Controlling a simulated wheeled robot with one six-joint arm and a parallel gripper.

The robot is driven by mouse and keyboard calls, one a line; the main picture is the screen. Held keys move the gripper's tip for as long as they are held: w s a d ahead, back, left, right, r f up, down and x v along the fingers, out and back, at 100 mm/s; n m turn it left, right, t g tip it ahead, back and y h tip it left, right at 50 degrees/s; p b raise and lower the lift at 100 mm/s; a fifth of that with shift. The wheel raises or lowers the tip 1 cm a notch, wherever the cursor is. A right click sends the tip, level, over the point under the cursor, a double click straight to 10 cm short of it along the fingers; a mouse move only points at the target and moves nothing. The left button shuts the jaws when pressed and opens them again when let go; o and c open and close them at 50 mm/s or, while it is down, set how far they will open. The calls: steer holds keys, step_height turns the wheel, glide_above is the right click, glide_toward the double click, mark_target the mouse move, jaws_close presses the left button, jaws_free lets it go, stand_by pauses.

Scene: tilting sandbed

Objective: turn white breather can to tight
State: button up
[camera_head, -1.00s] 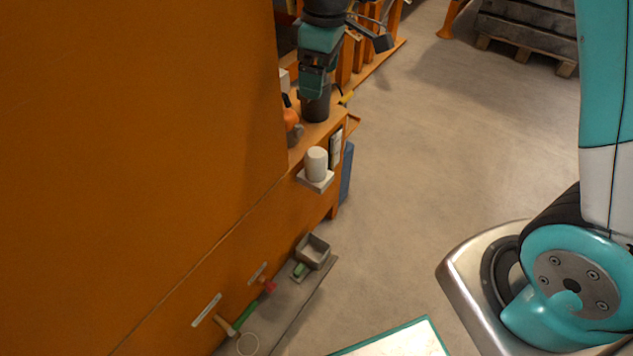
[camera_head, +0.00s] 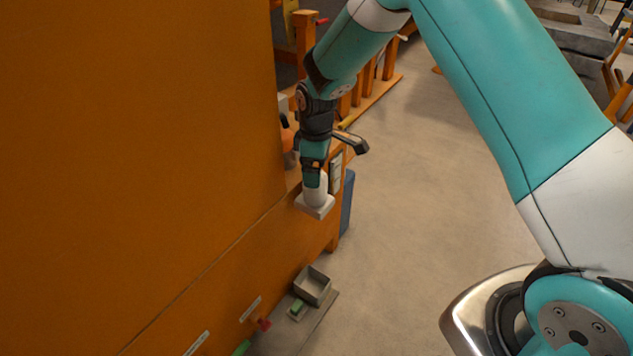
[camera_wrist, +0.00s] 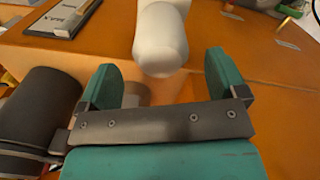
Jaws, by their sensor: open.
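The white breather can (camera_head: 316,191) stands upright on a small pale bracket (camera_head: 314,208) on the side of the orange machine, partly hidden behind my gripper in the head view. My gripper (camera_head: 313,176) points down close to the can. In the wrist view the can (camera_wrist: 161,40) is just beyond my gripper (camera_wrist: 167,82), whose teal fingers are spread apart with nothing between them. I cannot tell whether a finger touches the can.
A large orange panel (camera_head: 140,150) fills the left. A grey open box (camera_head: 312,285) sits on a low shelf below. A dark cylinder (camera_wrist: 38,110) is left of my gripper in the wrist view.

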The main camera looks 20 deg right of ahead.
steer(key=shift+f, duration=2.2)
steer(key=shift+c, duration=0.5)
steer(key=c, duration=0.8)
steer(key=shift+c, duration=0.2)
